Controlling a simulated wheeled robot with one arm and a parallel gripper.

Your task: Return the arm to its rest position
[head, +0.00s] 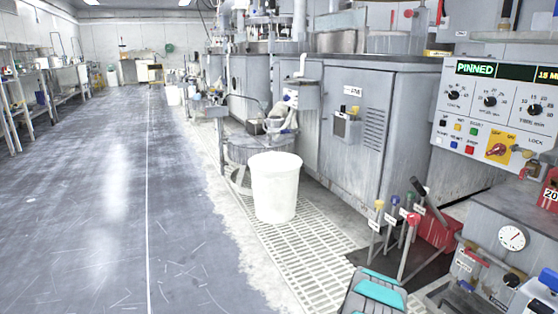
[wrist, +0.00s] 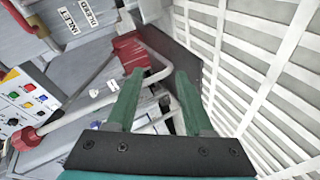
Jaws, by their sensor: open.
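My gripper (wrist: 159,76) shows in the wrist view with its two green fingers spread apart. Nothing is held between them. Behind the fingers are a dark plate, a red part (wrist: 130,52) and bent metal rods, and I cannot tell how far off these are. In the head view, a grey and teal part of my arm shows at the bottom edge, right of centre. The fingers cannot be made out there.
Levers with coloured knobs (head: 391,216) and a red block (head: 437,230) stand at lower right, below the control panel (head: 500,108). A white bin (head: 275,187) stands on the floor grating (head: 300,258) before grey cabinets (head: 350,130). The grey floor (head: 90,200) at left is open.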

